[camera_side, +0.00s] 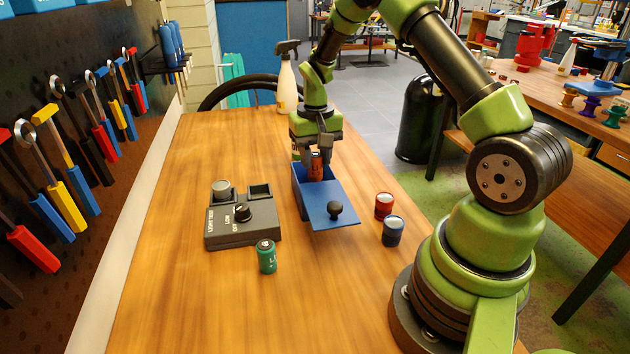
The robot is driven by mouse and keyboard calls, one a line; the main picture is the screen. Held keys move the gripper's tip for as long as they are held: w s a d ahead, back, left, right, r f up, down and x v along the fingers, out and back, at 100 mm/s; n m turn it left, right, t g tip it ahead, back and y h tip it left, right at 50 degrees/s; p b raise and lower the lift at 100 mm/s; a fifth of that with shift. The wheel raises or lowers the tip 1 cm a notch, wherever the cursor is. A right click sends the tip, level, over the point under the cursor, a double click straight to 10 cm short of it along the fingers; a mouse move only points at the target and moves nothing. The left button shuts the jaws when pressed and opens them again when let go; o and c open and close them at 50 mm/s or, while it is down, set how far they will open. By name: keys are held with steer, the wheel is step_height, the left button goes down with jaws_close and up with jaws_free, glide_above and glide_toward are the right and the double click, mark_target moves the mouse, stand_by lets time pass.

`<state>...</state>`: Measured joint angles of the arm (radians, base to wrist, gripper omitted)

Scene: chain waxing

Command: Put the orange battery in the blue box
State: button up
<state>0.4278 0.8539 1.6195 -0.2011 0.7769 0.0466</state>
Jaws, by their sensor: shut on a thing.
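The orange battery (316,167) is upright between the fingers of my gripper (316,158), which is shut on it. It is over the open back part of the blue box (301,196), and its lower end is at about rim height or just inside. I cannot tell whether it touches the box floor. The blue lid (322,208) with a round black knob (335,208) covers the front part of the box, leaving the back open.
A grey light tester (243,222) with a dial and sockets stands left of the box. A green battery (266,256) stands in front of it. A red battery (384,206) and a dark blue battery (393,231) stand right of the box. A spray bottle (287,85) is behind.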

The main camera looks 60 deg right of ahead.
steer(key=shift+f, duration=2.55)
steer(key=shift+f, duration=0.1)
steer(key=o, duration=0.7)
step_height(320, 180, up, 12)
steer(key=shift+a+r, duration=0.1)
steer(key=shift+r, duration=0.1)
step_height(320, 180, up, 7)
steer(key=t, duration=0.2)
glide_above(315, 176)
steer(key=s+a, duration=0.1)
steer(key=a, duration=0.3)
steer(key=s+a+r+n+t, duration=0.3)
steer(key=s+a+r, duration=0.5)
steer(key=s+a, duration=0.25)
steer(key=s, duration=0.1)
steer(key=s+a+t+y, duration=0.1)
steer(key=s, duration=0.1)
steer(key=s+t+y, duration=0.1)
steer(key=s, duration=0.2)
steer(key=shift+a+n, duration=0.4)
